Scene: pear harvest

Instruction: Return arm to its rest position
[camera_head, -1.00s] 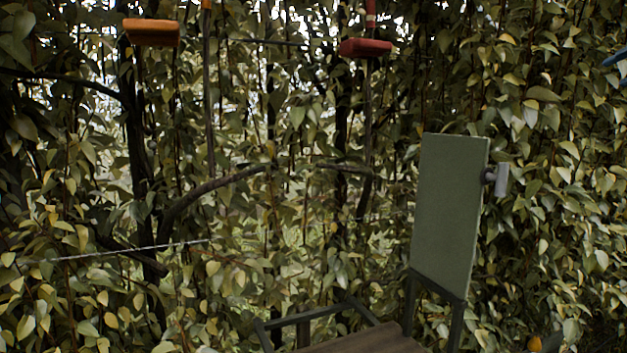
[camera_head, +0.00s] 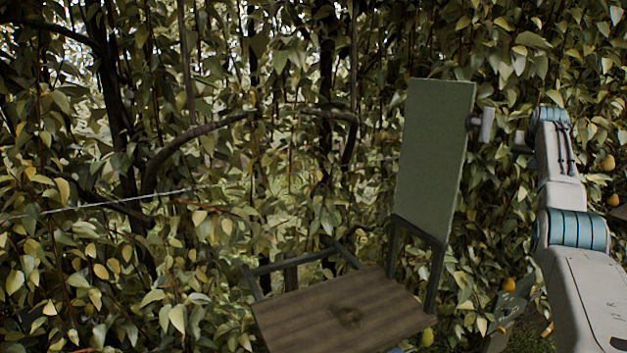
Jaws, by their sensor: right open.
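My right arm rises from the lower right corner in the head view. It bends at a teal-banded joint and goes up to a second one near the hedge. My right gripper (camera_head: 521,150) is a small dark shape at the arm's far end, just right of the green panel. It looks open and I see nothing held in it. My left arm and left gripper are not in view.
Dense leafy hedge fills the back. A yellow pear (camera_head: 608,163) hangs at the right, another (camera_head: 508,284) lower down.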

